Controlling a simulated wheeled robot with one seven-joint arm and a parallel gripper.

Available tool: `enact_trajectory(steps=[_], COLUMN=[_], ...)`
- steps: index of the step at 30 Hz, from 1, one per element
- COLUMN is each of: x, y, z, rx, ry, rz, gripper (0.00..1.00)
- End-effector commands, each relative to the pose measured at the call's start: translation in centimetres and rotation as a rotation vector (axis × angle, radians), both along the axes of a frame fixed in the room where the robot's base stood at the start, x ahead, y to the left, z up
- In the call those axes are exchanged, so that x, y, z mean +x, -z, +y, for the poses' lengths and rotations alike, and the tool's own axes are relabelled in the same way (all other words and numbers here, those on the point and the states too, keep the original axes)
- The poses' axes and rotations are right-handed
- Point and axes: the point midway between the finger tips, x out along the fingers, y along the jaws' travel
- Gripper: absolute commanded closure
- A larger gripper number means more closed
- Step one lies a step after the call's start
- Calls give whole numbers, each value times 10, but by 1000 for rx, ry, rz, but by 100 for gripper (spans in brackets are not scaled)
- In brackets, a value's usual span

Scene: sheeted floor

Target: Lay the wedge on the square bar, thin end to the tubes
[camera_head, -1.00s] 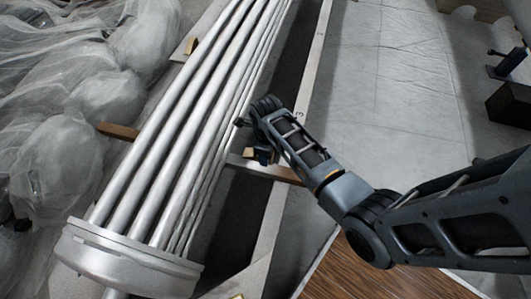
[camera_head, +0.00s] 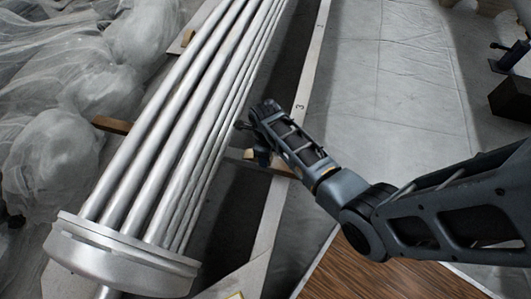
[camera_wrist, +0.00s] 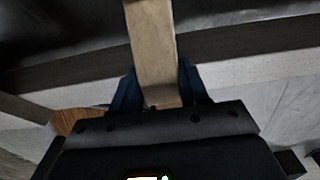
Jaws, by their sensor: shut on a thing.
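The wedge (camera_wrist: 152,45) is a pale wooden piece held between the two fingers of my gripper (camera_wrist: 158,88) in the wrist view. Its far end runs out of the top of that view, so I cannot tell its thin end. In the head view my gripper (camera_head: 262,158) points down just right of the tubes (camera_head: 165,130), with a bit of pale wood (camera_head: 249,154) beside it. The silver tubes run lengthwise in a bundle. The square bar (camera_head: 280,170) seems to be the crosswise piece under my gripper, largely hidden. I cannot tell whether the wedge touches it.
A pale long rail (camera_head: 268,215) runs along the right of the tubes, with a dark gap between. A round metal end plate (camera_head: 120,258) closes the near end. Wooden pieces (camera_head: 112,125) stick out on the left, near sheeted bundles (camera_head: 50,150).

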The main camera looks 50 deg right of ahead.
Motion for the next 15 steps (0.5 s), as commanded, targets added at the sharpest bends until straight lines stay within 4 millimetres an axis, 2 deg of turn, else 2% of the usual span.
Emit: enact_trajectory(steps=[12, 13, 15], x=[0, 0, 0], y=[0, 0, 0], z=[0, 0, 0], rx=[0, 0, 0], ry=[0, 0, 0], rz=[0, 0, 0], gripper=[91, 53, 46])
